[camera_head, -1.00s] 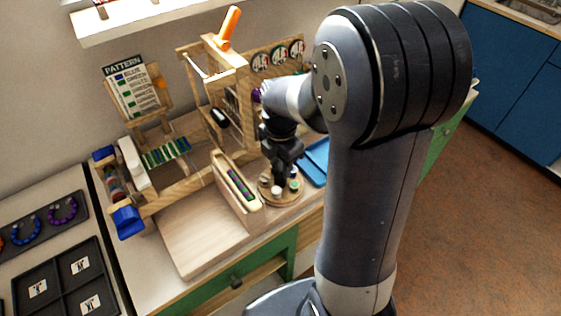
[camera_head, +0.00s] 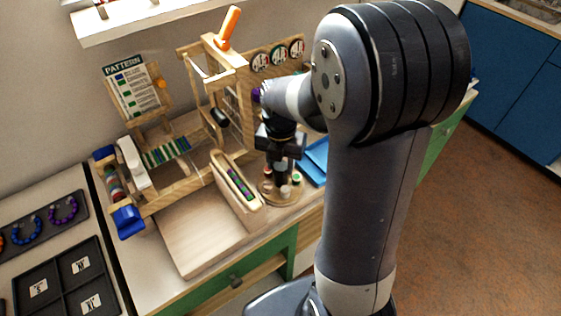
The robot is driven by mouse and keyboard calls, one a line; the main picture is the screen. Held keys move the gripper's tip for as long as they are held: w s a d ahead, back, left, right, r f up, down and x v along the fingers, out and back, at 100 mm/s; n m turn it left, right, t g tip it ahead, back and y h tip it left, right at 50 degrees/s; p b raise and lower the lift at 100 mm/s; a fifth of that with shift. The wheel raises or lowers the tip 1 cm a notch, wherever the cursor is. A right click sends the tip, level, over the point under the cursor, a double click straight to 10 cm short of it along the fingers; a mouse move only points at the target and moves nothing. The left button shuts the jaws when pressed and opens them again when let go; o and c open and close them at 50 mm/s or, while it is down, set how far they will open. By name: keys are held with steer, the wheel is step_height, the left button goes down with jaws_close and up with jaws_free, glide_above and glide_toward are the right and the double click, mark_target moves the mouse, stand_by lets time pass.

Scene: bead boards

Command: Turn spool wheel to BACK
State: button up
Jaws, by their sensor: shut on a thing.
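The spool wheel (camera_head: 267,197) is a round wooden disc on the counter, right of the loom's front box. Small spools with white, red and green parts (camera_head: 296,178) stand on it. My gripper (camera_head: 280,180) points down over the wheel, with its fingers low among the spools. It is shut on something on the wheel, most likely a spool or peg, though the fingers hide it. My arm covers part of the view to the right. No BACK label can be read from here.
A wooden bead loom with an orange handle (camera_head: 228,27) stands just behind and left. A wooden box with a green and purple strip (camera_head: 238,184) lies close left of the wheel. A blue tray (camera_head: 315,162) is close right. A pattern board (camera_head: 133,90) stands further left.

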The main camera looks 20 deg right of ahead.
stand_by(0.3)
steer(key=o, duration=1)
steer(key=shift+r, duration=0.1)
step_height(320, 180, up, 11)
steer(key=shift+f, duration=0.2)
step_height(320, 180, down, 11)
steer(key=shift+r, duration=0.1)
